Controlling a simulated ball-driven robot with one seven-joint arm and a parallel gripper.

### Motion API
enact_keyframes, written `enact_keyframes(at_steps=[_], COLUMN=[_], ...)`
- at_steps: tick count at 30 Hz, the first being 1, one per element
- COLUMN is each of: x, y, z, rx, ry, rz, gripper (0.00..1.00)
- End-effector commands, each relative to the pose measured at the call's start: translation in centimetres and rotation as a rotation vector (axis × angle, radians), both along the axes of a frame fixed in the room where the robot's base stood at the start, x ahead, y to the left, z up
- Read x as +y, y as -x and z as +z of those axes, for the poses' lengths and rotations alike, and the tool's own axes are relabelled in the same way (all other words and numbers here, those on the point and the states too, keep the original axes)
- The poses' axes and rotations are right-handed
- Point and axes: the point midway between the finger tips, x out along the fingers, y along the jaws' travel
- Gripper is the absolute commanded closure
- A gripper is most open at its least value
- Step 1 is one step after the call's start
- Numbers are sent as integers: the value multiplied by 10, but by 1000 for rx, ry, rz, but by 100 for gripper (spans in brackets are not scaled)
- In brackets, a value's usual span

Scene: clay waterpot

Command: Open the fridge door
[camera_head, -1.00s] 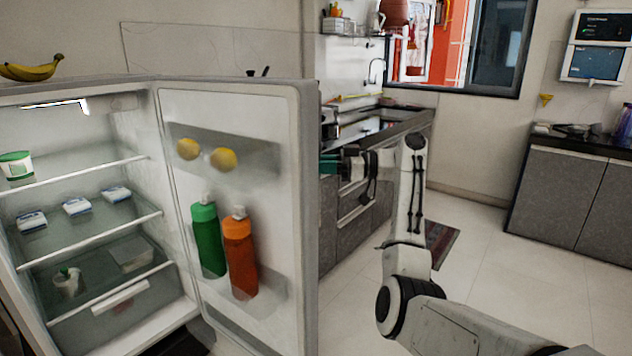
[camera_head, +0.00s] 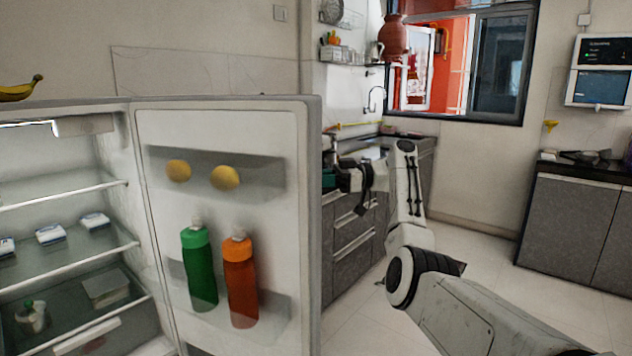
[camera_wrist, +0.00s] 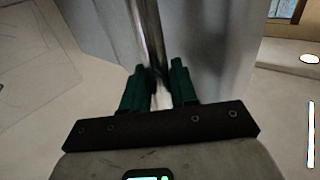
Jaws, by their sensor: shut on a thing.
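The fridge door (camera_head: 218,128) stands wide open, its inner side facing me in the head view, with a green bottle (camera_head: 199,265) and an orange bottle (camera_head: 240,280) in its lower shelf. The fridge interior (camera_head: 60,215) shows at the left. My gripper (camera_head: 328,178) is at the door's outer side, partly hidden by the door edge. In the wrist view, my gripper's green fingers (camera_wrist: 159,90) are shut on the vertical metal door handle (camera_wrist: 148,40), one finger on each side. The grey outer face of the door (camera_wrist: 210,50) is beyond them.
A counter with grey drawers (camera_head: 352,235) stands behind the door. Another grey cabinet (camera_head: 575,215) stands at the right. Tiled floor (camera_head: 490,265) is clear between them. Bananas (camera_head: 20,90) lie on the fridge top at the left.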

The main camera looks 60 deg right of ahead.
Motion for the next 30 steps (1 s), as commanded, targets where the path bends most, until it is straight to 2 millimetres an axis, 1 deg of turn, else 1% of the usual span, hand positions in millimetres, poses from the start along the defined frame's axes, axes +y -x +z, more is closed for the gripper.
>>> enact_keyframes(at_steps=[1, 9, 10, 15, 22, 25, 30], x=[4, 4, 4, 3, 1, -3, -20], y=[-5, -5, -5, -3, -1, 3, 23], z=[0, 0, 0, 0, 0, 0, 1], rx=[1, 1, 1, 1, 1, 1, 0], ry=[-1, -1, -1, -1, -1, -1, -1], rz=[7, 7, 7, 5, 3, 2, 0], gripper=[100, 100, 69, 54, 54, 54, 54])
